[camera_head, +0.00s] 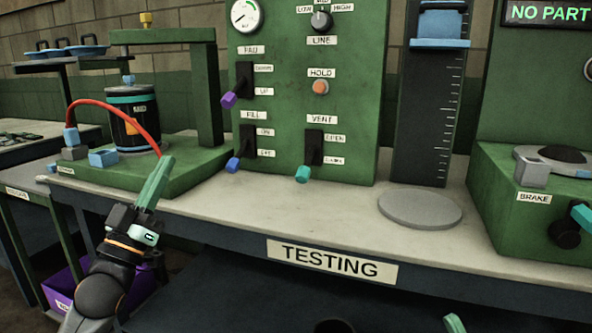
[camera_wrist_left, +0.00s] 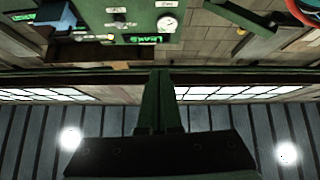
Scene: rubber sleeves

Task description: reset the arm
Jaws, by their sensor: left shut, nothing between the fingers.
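My left arm comes in from the lower left in the head view. Its gripper (camera_head: 158,172) points up and away with its green fingers together and nothing between them. It is in front of the green test stand's base, near the table's front edge. In the left wrist view the two fingers (camera_wrist_left: 160,100) also lie side by side, shut, against windows and a ceiling with lamps. A small green tip (camera_head: 455,323) at the bottom edge of the head view looks like my right gripper; the rest of it is out of view.
The testing table (camera_head: 300,222) carries a green control panel (camera_head: 335,100) with levers, a stand holding a black canister (camera_head: 135,120) with a red hose, a grey disc (camera_head: 420,208) and a brake unit (camera_head: 535,205). A purple bin (camera_head: 70,285) is below left.

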